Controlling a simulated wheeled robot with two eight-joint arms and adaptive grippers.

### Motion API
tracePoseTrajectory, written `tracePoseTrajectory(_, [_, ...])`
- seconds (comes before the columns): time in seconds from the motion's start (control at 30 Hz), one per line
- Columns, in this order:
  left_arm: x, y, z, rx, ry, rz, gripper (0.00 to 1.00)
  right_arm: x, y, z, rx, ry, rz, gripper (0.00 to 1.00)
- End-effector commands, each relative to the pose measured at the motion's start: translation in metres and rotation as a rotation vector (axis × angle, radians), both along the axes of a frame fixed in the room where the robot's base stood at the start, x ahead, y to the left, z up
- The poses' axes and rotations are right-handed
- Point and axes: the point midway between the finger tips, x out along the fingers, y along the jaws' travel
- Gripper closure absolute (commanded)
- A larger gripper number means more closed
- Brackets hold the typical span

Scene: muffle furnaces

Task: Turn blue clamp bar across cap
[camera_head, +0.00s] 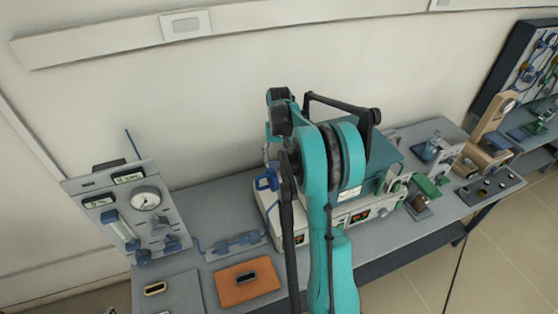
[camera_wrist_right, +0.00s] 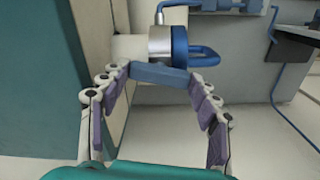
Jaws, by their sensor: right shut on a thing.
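In the right wrist view, the blue clamp bar (camera_wrist_right: 160,75) lies crosswise in front of a pale round cap (camera_wrist_right: 129,47) with a metal band and a blue ring (camera_wrist_right: 180,42). A blue loop handle (camera_wrist_right: 205,55) sticks out to the right of the ring. My right gripper (camera_wrist_right: 160,78) has its purple-padded fingers at the two ends of the bar, shut on it. In the head view, my teal arm hides the right gripper and most of the cap; a blue part (camera_head: 266,180) shows just left of it. My left gripper is not in view.
A gauge panel (camera_head: 135,205) stands at the left, with an orange mat (camera_head: 247,282) on the bench. Several small instruments stand to the right. A blue tube (camera_wrist_right: 298,127) hangs right of the cap.

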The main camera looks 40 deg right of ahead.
Motion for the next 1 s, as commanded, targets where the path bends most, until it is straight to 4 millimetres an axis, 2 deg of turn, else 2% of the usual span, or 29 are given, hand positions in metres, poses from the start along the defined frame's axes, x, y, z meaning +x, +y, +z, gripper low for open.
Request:
tracePoseTrajectory(0.4, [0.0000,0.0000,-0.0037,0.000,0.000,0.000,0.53,0.0000,0.0001,0.0000,0.000,0.000,0.214,0.67])
tracePoseTrajectory(1.0, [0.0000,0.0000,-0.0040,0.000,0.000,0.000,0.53,0.0000,0.0001,0.0002,0.000,0.000,0.254,0.67])
